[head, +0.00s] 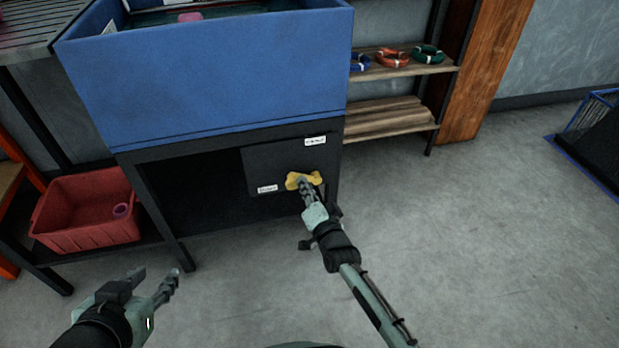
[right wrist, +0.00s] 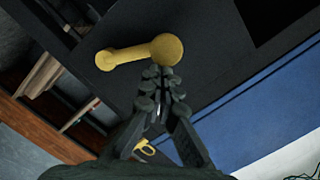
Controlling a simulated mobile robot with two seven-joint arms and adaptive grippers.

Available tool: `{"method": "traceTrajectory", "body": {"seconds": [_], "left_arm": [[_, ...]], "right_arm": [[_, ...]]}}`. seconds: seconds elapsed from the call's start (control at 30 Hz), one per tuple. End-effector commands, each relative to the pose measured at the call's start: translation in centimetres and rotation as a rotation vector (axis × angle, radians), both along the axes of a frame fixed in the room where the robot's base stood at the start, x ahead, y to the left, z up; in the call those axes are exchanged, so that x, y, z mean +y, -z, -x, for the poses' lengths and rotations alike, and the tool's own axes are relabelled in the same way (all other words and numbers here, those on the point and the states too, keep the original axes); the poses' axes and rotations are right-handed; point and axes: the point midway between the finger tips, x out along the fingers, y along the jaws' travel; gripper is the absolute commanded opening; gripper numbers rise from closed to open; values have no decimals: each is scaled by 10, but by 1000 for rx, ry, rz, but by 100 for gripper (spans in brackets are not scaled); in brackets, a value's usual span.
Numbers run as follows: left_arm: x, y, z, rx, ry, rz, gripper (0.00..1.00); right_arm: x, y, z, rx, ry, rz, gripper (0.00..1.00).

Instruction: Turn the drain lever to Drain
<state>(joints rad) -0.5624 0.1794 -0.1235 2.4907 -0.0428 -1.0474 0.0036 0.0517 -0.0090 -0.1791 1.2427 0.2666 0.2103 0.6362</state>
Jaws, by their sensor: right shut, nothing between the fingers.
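The yellow drain lever (head: 304,179) is on a dark panel (head: 262,162) below the blue tank. Two small white labels are on the panel, one at the upper right (head: 315,141) and one at the lower left (head: 267,189); their print is too small to read. My right gripper (head: 306,187) is shut and empty, its fingertips at the lever. In the right wrist view the lever (right wrist: 130,54) has a round knob just beyond the closed fingertips (right wrist: 160,75); I cannot tell if they touch. My left gripper (head: 155,282) is open and empty, low at the left.
The blue tank (head: 210,75) stands above the panel on a dark frame. A red crate (head: 85,215) with a small purple ring sits at the left. Shelves (head: 400,68) with coloured rope coils stand at the back right.

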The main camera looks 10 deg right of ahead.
Motion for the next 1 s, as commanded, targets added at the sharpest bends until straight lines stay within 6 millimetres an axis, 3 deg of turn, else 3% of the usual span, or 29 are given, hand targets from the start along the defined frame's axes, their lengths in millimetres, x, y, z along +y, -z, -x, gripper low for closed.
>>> {"method": "traceTrajectory", "body": {"seconds": [0.23,1.0], "left_arm": [[6,6,6,37,-11,-14,39],[2,3,2,16,-4,-5,39]], "right_arm": [[9,10,0,-5,1,165,0],[14,17,0,-5,0,163,0]]}}
